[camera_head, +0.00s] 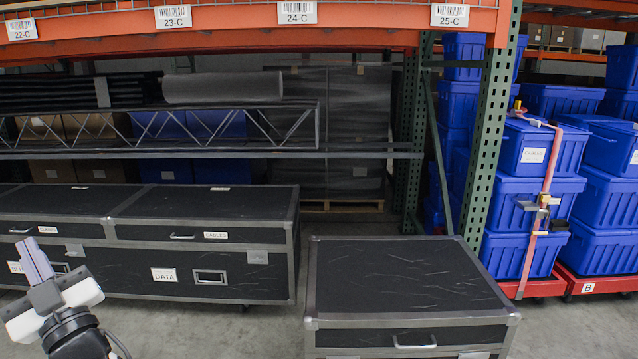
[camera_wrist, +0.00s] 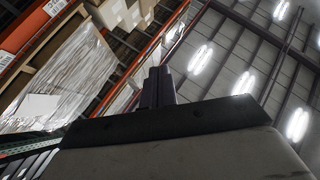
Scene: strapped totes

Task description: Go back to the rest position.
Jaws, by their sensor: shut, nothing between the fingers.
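My gripper (camera_head: 34,260) is at the lower left of the head view, in front of the black road cases and clear of the strapped totes. Its fingers point up and are shut with nothing between them. In the wrist view the shut fingers (camera_wrist: 158,86) stand up in front of the ceiling and racking. The blue totes (camera_head: 533,200) are stacked on a red dolly (camera_head: 535,288) at the right. A reddish strap (camera_head: 546,180) with a buckle (camera_head: 543,202) runs down the front of that stack.
A black case (camera_head: 405,280) stands on the floor at centre right. A longer case labelled DATA (camera_head: 200,270) stands behind my gripper. A green rack post (camera_head: 490,130) rises left of the totes. Grey floor (camera_head: 575,325) is clear at the lower right.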

